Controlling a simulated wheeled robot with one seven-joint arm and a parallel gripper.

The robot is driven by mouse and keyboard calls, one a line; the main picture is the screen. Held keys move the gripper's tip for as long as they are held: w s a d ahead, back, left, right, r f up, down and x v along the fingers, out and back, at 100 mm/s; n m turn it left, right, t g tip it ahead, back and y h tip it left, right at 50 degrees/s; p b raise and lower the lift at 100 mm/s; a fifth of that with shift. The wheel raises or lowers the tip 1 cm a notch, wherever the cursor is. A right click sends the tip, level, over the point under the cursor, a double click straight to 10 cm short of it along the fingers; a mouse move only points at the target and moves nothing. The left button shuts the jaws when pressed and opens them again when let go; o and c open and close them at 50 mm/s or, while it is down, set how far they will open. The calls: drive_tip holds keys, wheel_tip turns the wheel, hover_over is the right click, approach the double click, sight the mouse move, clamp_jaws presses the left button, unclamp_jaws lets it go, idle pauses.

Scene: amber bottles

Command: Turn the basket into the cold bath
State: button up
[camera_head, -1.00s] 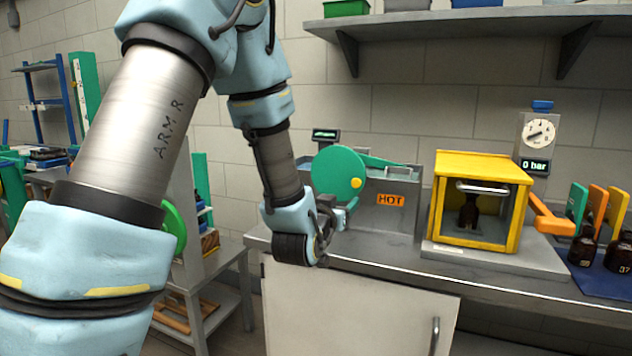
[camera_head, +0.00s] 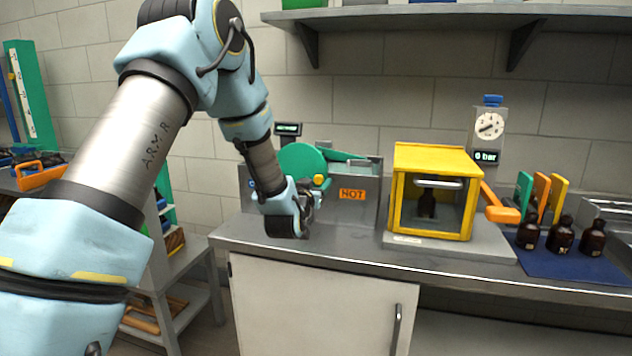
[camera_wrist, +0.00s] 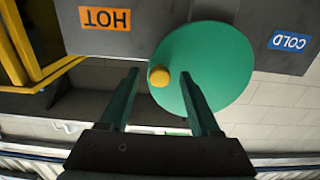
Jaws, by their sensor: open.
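The metal twin bath stands on the bench, its hot side marked by an orange HOT label (camera_head: 352,194) and its cold side by a blue COLD label (camera_wrist: 290,40). A green disc (camera_head: 298,160) with a yellow knob (camera_head: 319,180) sits at its front. A green bar (camera_head: 345,155) reaches from the disc over the hot side. The basket itself is hidden from view. My gripper (camera_head: 308,197) is in front of the disc. In the wrist view, which is upside down, my open fingers (camera_wrist: 159,75) lie either side of the yellow knob (camera_wrist: 159,77); contact cannot be told.
A yellow cabinet (camera_head: 437,160) with a dark bottle inside and an orange handle (camera_head: 500,213) stands right of the bath. Several amber bottles (camera_head: 560,238) stand on a blue mat (camera_head: 575,265) further right. A shelf (camera_head: 420,17) hangs above. The bench front edge is clear.

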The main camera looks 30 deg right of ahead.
clamp_jaws()
idle(0.5)
idle(0.9)
